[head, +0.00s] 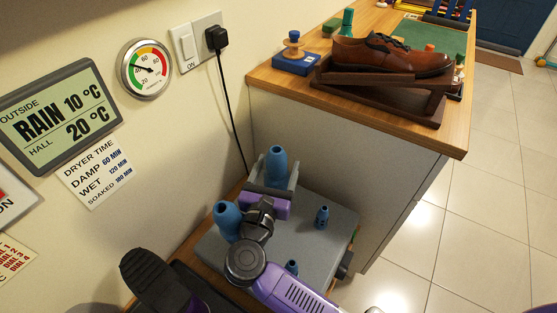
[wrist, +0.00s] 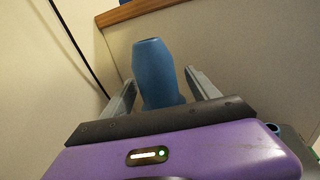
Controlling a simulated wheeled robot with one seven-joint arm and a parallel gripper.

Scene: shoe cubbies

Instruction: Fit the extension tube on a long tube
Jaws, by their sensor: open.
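A grey dryer box (head: 330,256) stands low beside the wall, with several blue tubes on its top. One wide blue tube (head: 277,160) stands between the fingers of my gripper (head: 272,177). In the wrist view this blue tube (wrist: 156,72) rises between the two fingers (wrist: 160,88), with a visible gap on the right side. My gripper is open. Another wide blue tube (head: 227,220) stands to the left of my wrist. A small ribbed blue piece (head: 322,216) stands to the right, and another small one (head: 292,267) nearer. The lower end of the tube between the fingers is hidden.
A dark boot (head: 160,279) shows its sole at the lower left. A wooden counter (head: 290,84) with a brown shoe (head: 390,54) on a rack stands behind. A black cord (head: 230,110) hangs from the wall socket. Tiled floor (head: 470,220) is free at right.

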